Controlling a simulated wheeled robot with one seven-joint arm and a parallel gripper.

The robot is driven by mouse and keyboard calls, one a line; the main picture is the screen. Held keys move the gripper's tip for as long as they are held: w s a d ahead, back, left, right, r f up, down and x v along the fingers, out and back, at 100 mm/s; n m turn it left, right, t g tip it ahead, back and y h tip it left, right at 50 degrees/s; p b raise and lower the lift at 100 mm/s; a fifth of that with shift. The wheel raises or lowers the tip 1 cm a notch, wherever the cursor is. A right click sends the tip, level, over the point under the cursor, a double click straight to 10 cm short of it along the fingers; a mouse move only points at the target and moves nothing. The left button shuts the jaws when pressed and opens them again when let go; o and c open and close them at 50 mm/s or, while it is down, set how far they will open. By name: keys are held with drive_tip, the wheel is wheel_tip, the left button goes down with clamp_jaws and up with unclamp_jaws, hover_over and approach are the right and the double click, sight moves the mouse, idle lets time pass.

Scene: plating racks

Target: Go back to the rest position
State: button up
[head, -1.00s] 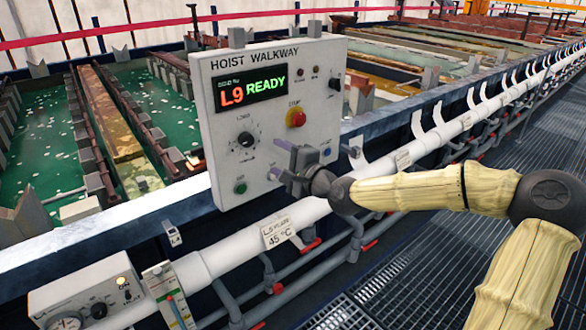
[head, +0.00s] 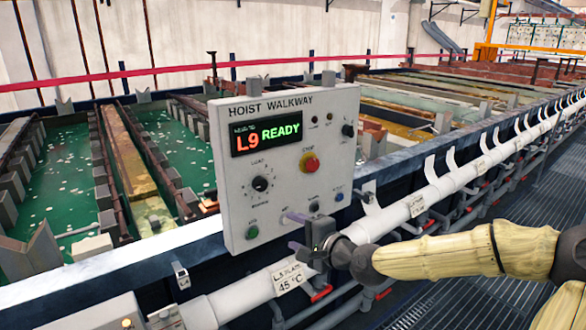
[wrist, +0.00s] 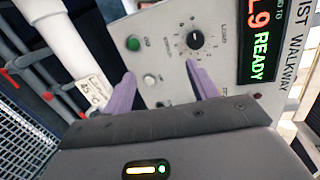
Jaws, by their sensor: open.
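My gripper (head: 303,232) is in front of the lower part of the grey control panel (head: 222,165), headed HOIST WALKWAY. In the wrist view its two purple fingers (wrist: 163,88) stand apart with nothing between them. The panel (wrist: 178,86) lies beyond the fingertips, with a small white button, a green button (wrist: 133,44) and a black dial (wrist: 195,40) in view. The panel's display (head: 266,133) reads L9 READY. I cannot tell the exact gap between fingertips and panel.
A white pipe (head: 440,187) with tags runs along the tank edge below the panel. Green tanks (head: 60,175) lie behind it. A red stop button (head: 310,165) sits on the panel. Grated walkway (head: 480,270) is open at the right.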

drive_tip(key=s+f+n+g+h+p, duration=0.1)
drive_tip(key=s+f+n+g+h, duration=0.6)
drive_tip(key=f, duration=0.7)
drive_tip(key=s+d+r+n+g+h+p, duration=0.1)
drive_tip(key=s+d+r+n+g+h, duration=0.1)
drive_tip(key=s+d, duration=1)
drive_tip(key=s+r+n, duration=0.1)
drive_tip(key=s+n, duration=0.1)
drive_tip(key=s, duration=0.1)
drive_tip(key=shift+s+d+g+h+p, duration=0.2)
drive_tip(key=shift+s+g+h+p, duration=0.1)
drive_tip(key=shift+s+h+p, duration=0.1)
drive_tip(key=shift+w, duration=0.1)
clamp_jaws()
idle(1.6)
